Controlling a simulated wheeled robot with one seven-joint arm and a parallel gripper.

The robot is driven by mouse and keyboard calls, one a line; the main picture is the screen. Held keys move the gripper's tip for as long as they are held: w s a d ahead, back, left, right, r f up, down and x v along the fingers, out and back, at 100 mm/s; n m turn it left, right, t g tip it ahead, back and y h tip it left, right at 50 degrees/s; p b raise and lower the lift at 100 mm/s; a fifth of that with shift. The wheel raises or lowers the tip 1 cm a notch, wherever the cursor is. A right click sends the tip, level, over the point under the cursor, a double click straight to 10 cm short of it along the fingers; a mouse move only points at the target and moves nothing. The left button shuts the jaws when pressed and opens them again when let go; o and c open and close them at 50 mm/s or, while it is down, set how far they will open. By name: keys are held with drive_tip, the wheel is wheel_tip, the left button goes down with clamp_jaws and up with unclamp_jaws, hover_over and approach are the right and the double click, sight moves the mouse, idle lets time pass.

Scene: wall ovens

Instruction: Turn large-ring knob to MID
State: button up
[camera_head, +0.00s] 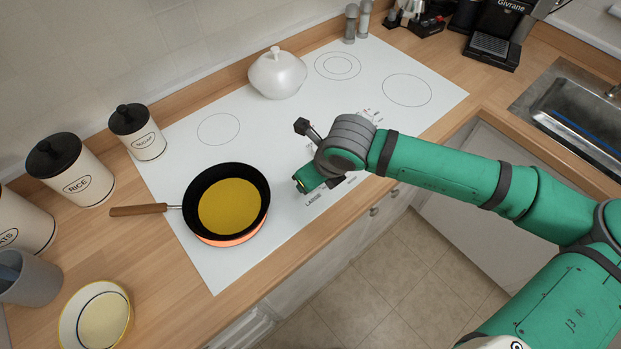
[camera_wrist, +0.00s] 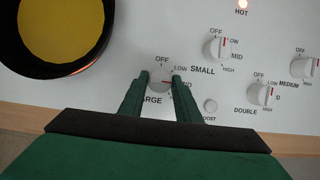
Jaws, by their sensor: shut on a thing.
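The large-ring knob (camera_wrist: 160,83) is a white dial on the cooktop's control panel, with OFF above it, LOW at its upper right and MID, partly covered, at its right. Its red mark points right, toward MID. My gripper (camera_wrist: 160,77) is shut on this knob, one green finger on each side of it. The left finger hides the start of the LARGE label below. In the head view my arm's end is over the front of the cooktop and hides the knob.
A black pan (camera_head: 267,201) with yellow contents stands on a glowing ring left of my gripper, its wooden handle pointing left. The SMALL (camera_wrist: 216,48), MEDIUM (camera_wrist: 302,67) and DOUBLE (camera_wrist: 260,93) knobs are to the right. A white lidded pot (camera_head: 278,76) stands behind.

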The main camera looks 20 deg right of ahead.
drive_tip(key=o, duration=1.1)
drive_tip(key=shift+c, duration=0.2)
drive_tip(key=v, duration=1)
drive_tip(key=shift+r, duration=0.4)
